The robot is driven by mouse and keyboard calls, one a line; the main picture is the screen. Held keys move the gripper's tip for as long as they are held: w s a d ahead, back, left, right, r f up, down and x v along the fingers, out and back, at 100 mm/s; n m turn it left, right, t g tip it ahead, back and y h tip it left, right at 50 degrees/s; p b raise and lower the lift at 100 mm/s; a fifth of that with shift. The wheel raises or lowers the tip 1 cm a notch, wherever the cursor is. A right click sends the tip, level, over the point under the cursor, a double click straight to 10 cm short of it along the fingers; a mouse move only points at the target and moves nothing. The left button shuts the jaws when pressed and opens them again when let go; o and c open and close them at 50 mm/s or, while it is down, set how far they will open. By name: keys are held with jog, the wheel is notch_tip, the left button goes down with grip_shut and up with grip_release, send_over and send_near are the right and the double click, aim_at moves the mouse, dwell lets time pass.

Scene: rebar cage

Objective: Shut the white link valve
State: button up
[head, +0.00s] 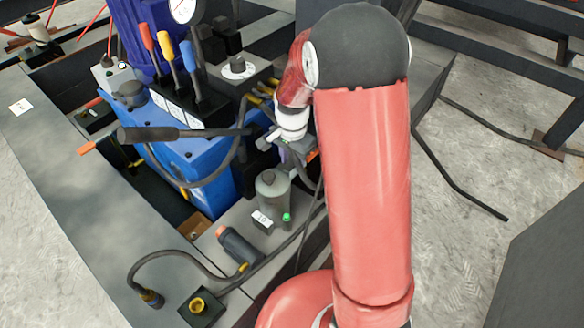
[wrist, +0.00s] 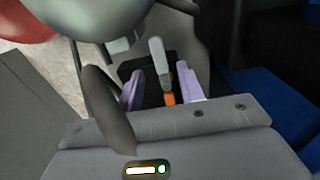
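In the wrist view, the pale white-grey valve handle (wrist: 157,54) stands over a dark block, with a small grey and orange part (wrist: 169,98) just below it. My gripper (wrist: 161,88) is open, with one purple finger to the left of these parts and one to the right. Gaps show on both sides, and I cannot tell if either finger touches. In the head view, my gripper (head: 298,146) is small, beside the blue pump unit and partly hidden by my red arm. The valve cannot be made out there.
The blue pump unit (head: 200,158) carries red, yellow and blue levers (head: 174,68) and a black bar handle (head: 150,134). Dark beams surround this; bare floor (head: 450,230) shows at right.

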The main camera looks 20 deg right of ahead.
aim_at(292, 174)
jog(key=shift+f, duration=1.85)
grip_shut()
